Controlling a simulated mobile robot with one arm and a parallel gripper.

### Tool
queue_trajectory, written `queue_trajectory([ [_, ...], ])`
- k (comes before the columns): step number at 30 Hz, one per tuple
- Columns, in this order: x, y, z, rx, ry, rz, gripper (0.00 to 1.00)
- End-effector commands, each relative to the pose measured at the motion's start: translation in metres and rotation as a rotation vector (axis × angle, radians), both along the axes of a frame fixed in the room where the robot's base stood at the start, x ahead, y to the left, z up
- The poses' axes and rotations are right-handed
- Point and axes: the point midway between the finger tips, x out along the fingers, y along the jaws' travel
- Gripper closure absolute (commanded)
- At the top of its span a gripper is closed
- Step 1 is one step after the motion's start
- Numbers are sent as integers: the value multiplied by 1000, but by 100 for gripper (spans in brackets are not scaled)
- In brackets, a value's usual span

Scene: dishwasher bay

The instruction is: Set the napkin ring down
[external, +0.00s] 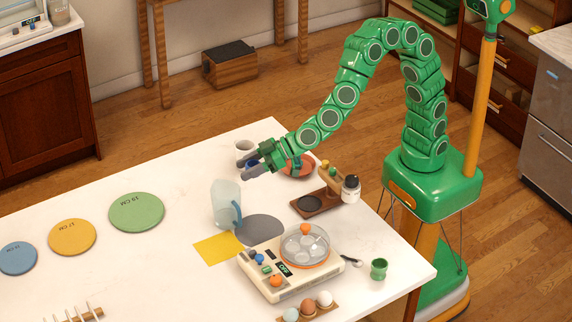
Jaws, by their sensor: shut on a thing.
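My gripper (247,167) is above the far side of the white table (150,270). Its grey fingers point left and are shut on a small dark blue thing (252,163), which appears to be the napkin ring. The fingers hide much of it, and its shape is too small to make out. It seems to be held above the tabletop, but the exact gap cannot be told.
A white cup (244,146) stands just behind my gripper, and a reddish bowl (298,165) is to its right. A clear pitcher (226,204) stands in front. A cooker-like appliance (262,277) is nearer. Bare tabletop lies left of the pitcher.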

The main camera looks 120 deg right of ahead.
Motion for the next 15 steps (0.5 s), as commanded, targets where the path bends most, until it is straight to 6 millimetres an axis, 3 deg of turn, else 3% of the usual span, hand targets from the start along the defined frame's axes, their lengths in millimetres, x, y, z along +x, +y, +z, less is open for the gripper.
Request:
queue_trajectory([
  [1,1,-12,3,0,-2,-7,78],
  [6,4,-36,8,-2,-4,-12,78],
  [15,5,-46,9,0,-2,-12,78],
])
